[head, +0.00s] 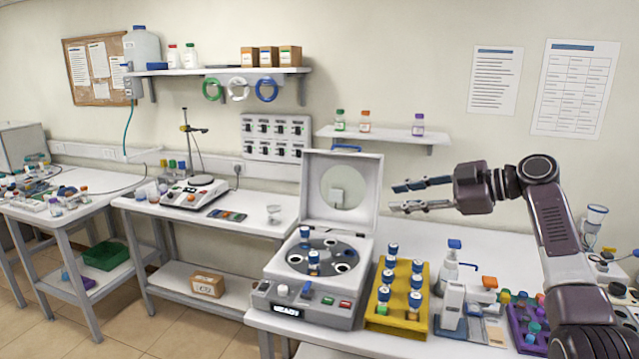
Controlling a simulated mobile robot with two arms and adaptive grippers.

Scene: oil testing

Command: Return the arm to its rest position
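My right arm comes in from the right edge of the head view.
A white centrifuge (305,312) stands with its lid (368,192) up and blue-capped vials in its rotor (325,257). A yellow rack (372,319) of several vials is beside it. A spray bottle (449,272) and purple rack (517,326) stand right.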

